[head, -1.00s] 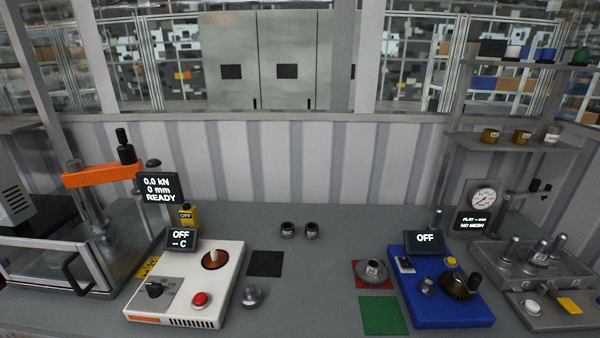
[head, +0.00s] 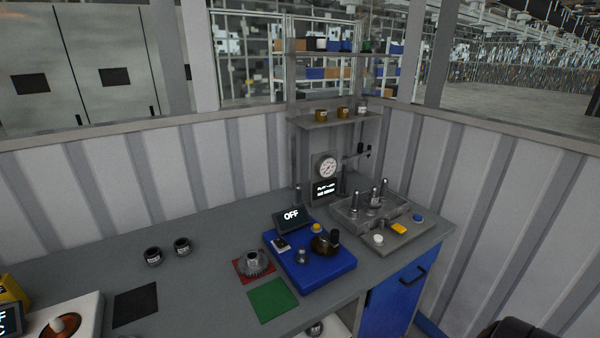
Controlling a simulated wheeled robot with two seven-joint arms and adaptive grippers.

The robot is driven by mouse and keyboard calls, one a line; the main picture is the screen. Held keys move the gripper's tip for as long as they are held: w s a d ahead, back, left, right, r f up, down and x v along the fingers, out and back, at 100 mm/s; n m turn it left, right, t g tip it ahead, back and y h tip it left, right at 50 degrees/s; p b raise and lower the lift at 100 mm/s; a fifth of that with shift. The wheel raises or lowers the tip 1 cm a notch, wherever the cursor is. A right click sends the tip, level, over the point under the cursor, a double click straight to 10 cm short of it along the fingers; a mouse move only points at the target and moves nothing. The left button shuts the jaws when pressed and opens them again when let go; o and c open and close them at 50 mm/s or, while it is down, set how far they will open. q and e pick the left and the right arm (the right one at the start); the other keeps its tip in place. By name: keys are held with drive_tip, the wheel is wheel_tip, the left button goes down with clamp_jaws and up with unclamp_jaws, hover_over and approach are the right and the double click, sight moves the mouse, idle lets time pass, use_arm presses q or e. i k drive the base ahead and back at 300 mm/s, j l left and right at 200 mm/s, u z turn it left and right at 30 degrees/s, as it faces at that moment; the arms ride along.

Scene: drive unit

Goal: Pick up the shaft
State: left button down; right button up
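I cannot surely single out the shaft in the head view. Several upright metal pins (head: 375,198) stand on the grey fixture (head: 395,236) at the right end of the bench. A toothed gear (head: 253,263) with a pale hub sits on the red mat (head: 239,268). A small metal piece (head: 315,328) shows partly below the bench's front edge; its shape is cut off by the frame. Neither of my grippers is in view.
A blue unit (head: 318,277) with a dark gear (head: 325,243) and an "OFF" screen (head: 290,216) stands beside the green mat (head: 272,300). Two dark cups (head: 153,257) stand left. A black mat (head: 135,305) is bare.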

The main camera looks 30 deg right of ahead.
sight(384, 182)
drive_tip(key=z, duration=1.75)
drive_tip(key=i+l, duration=0.1)
drive_tip(key=l, duration=0.35)
drive_tip(key=i+l, duration=0.1)
drive_tip(key=l, duration=0.35)
drive_tip(key=i+l, duration=0.15)
drive_tip(key=l, duration=0.3)
